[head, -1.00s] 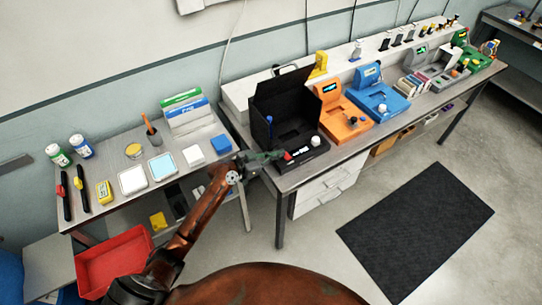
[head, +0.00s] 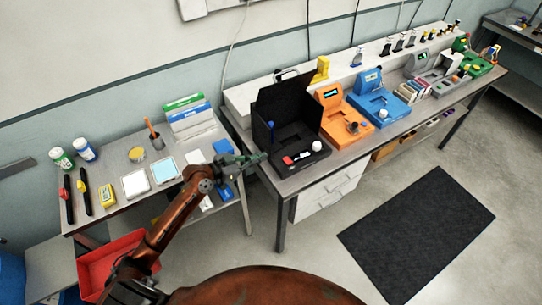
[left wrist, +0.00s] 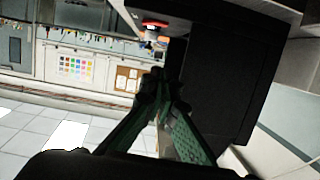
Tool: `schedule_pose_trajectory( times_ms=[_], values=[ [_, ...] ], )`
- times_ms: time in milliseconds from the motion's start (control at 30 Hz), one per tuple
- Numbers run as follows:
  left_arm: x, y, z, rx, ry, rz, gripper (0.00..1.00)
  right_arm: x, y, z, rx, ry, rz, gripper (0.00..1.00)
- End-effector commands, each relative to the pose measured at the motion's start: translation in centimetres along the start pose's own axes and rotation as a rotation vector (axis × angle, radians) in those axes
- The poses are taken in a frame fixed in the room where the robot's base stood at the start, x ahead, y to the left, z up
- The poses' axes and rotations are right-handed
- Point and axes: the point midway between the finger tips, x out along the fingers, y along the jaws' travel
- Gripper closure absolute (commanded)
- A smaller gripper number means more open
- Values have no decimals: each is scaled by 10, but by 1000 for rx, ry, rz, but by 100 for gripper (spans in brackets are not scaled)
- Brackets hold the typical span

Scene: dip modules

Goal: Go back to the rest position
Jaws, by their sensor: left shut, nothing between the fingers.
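My left gripper (head: 258,158) is shut and empty. In the head view its green fingers hang at the front left edge of the long bench, beside the open black case (head: 286,130). In the left wrist view its fingers (left wrist: 160,92) converge to a point, with a dark panel behind and to their right. My rust-brown left arm comes up from the lower left and hides part of the small table. My right gripper is in neither view.
Orange (head: 341,118) and blue (head: 377,99) stations stand on the long bench. The small table (head: 112,185) holds bottles, white trays and a blue block (head: 222,146). A red bin (head: 97,266) sits below. The floor around the black mat (head: 416,230) is clear.

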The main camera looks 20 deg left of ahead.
Motion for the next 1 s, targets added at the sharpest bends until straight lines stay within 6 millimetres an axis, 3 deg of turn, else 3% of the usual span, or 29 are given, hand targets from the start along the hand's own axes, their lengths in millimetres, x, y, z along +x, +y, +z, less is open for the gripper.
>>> schedule_pose_trajectory(
  times_ms=[200, 733, 867, 967, 1000],
  values=[
    [-11, 0, -1, 0, 1, 0, 100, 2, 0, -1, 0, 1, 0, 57],
    [-11, -2, 2, -4, -3, -4, 100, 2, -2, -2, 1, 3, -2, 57],
    [-11, -16, 36, -44, -39, -50, 100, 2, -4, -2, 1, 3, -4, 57],
    [-15, -35, 91, -106, -101, -120, 100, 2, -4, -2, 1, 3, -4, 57],
    [-18, -42, 118, -135, -131, -154, 100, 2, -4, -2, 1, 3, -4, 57]
  ],
)
